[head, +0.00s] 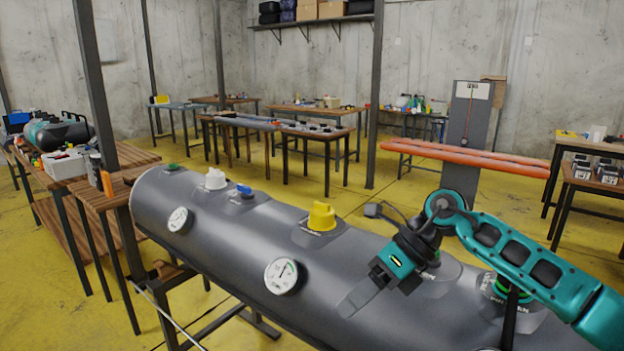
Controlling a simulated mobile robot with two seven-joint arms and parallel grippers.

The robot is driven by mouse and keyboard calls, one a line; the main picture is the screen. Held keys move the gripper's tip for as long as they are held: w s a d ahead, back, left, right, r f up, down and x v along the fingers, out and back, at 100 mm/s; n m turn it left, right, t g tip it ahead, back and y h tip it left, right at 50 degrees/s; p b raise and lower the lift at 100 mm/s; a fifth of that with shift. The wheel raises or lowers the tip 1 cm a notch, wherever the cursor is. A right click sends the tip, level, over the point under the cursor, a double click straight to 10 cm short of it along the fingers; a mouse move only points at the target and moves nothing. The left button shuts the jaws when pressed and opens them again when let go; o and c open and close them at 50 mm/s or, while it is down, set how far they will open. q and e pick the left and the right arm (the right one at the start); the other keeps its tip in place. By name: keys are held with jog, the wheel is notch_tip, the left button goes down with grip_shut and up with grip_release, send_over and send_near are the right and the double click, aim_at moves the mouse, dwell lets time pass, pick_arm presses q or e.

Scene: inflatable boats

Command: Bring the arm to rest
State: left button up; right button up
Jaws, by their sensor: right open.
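My right arm, teal and black, comes in from the right edge. Its gripper (360,297) is open and empty, pointing down and left over the front side of the big grey inflatable tube (240,235). No held object shows between its fingers. Whether the fingers touch the tube I cannot tell. A yellow valve cap (321,216) stands on the tube to the left of my wrist, and a round white gauge (282,276) sits left of the fingers. My left gripper is out of view.
A white cap (215,179), a blue valve (243,190) and a second gauge (178,219) are farther left on the tube. A green-ringed valve (497,288) lies beneath my forearm. Orange tubes (465,157) extend behind my arm. A wooden bench (125,158) stands left.

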jog(key=s+a+m+t+y, duration=0.5)
jog(key=a+m+y, duration=0.4)
jog(key=m+y, duration=0.2)
jog(key=d+f+m+t+h, duration=0.6)
jog(key=m+t, duration=0.1)
jog(key=m, duration=0.5)
jog(key=d+f+m+t+h, duration=0.5)
jog(key=f+m+t, duration=0.15)
jog(key=m, duration=0.55)
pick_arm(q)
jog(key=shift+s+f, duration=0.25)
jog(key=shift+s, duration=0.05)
pick_arm(e)
jog(key=s+d+f+m+g+h, duration=0.3)
jog(key=s+d+f+m, duration=0.1)
jog(key=s+f, duration=0.3)
jog(key=s+d+f+m+g+h, duration=0.3)
jog(key=s+d+f+m, duration=0.1)
jog(key=s+f, duration=0.3)
jog(key=shift+d+f+m+h, duration=0.25)
jog(key=shift+d+m+h, duration=0.15)
jog(key=shift+m, duration=0.4)
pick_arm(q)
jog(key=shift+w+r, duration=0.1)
